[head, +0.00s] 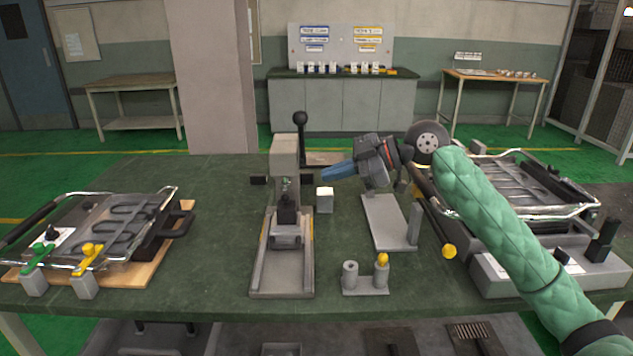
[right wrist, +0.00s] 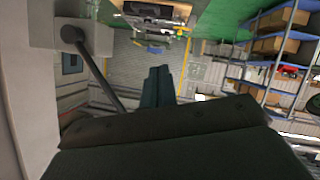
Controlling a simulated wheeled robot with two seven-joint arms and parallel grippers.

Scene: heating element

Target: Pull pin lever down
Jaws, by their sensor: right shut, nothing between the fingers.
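The pin lever (head: 301,120) is a dark rod with a black ball knob, standing upright at the grey press (head: 285,155) in the middle of the table. In the right wrist view the knob (right wrist: 71,34) is at the upper left, with its rod slanting down to the right beside a pale column. My right gripper (head: 325,174) has blue fingers pointing left, just right of the press column and below the knob. Its fingers (right wrist: 158,72) are together and empty. I cannot tell whether they touch the lever. My left gripper is out of view.
A heating-element tray (head: 110,235) lies on the left, another (head: 520,180) on the right. Right of the press are a small pale block (head: 325,200), a grey stand (head: 387,222) and a pin holder (head: 365,285). The table between the left tray and press is clear.

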